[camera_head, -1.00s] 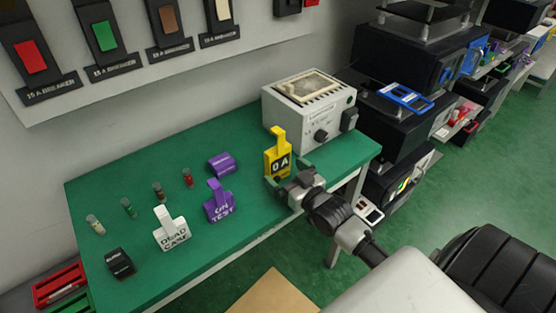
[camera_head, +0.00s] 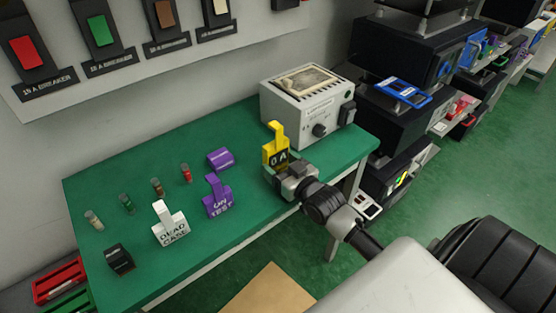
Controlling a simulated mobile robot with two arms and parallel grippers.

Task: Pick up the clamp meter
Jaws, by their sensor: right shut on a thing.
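The clamp meter (camera_head: 275,147) is a yellow upright block with a narrow top and a dark face reading "0 A". It is at the right part of the green bench, in front of a grey box instrument. My right gripper (camera_head: 279,177) is shut on the lower part of the clamp meter, which hides its base. I cannot tell whether the meter touches the bench. My left gripper is not in view.
A purple tag block (camera_head: 217,197), a white "DEAD CASE" block (camera_head: 170,227) and a black block (camera_head: 119,259) stand along the front of the green bench (camera_head: 150,280). The grey instrument (camera_head: 309,108) is close behind the meter. Several small cylinders stand at left.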

